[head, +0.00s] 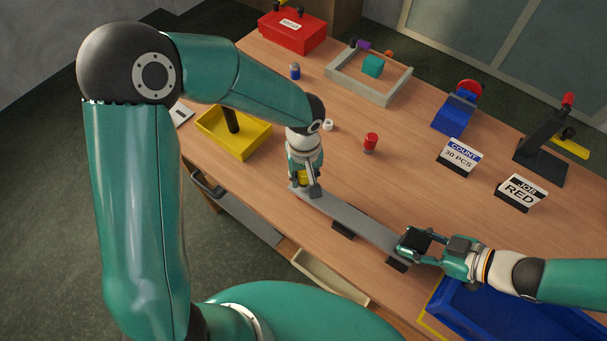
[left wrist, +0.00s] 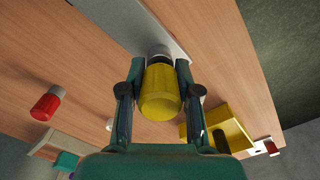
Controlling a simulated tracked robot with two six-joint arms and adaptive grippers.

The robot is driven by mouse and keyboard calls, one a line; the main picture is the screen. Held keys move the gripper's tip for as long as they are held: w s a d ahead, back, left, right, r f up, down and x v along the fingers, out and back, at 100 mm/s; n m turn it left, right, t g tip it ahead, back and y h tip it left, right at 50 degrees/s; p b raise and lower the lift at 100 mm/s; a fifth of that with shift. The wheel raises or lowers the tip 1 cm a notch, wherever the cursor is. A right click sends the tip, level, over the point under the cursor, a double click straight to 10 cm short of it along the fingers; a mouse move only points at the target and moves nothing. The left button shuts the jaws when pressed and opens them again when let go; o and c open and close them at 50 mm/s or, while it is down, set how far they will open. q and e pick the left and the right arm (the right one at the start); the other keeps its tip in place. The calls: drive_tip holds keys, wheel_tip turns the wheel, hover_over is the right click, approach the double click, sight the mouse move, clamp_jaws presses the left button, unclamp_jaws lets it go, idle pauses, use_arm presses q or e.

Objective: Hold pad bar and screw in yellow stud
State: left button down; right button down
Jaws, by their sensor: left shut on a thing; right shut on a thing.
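The pad bar (head: 352,220) is a long grey bar lying across dark supports on the wooden table in the head view. My right gripper (head: 408,243) is shut on its right end. My left gripper (head: 302,183) points down at the bar's left end and is shut on the yellow stud (head: 303,177). In the left wrist view the yellow stud (left wrist: 160,92) sits between the fingers, its grey end at the bar (left wrist: 150,25). I cannot tell how deep its thread sits. A red stud (head: 371,141) stands on the table behind the bar.
A yellow tray (head: 259,139) with a dark post is left of the bar. A grey frame (head: 345,82) with a teal block, a red box (head: 292,33), a blue stand (head: 455,113), a black press (head: 541,158) and two signs stand behind. A blue tray (head: 470,322) is front right.

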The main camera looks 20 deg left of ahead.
use_arm(q)
drive_tip(key=shift+f, duration=0.65)
drive_tip(key=c, duration=1.1)
unclamp_jaws()
drive_tip(key=shift+o, duration=0.2)
drive_tip(key=n, duration=1.2)
drive_tip(key=shift+n, duration=0.4)
clamp_jaws()
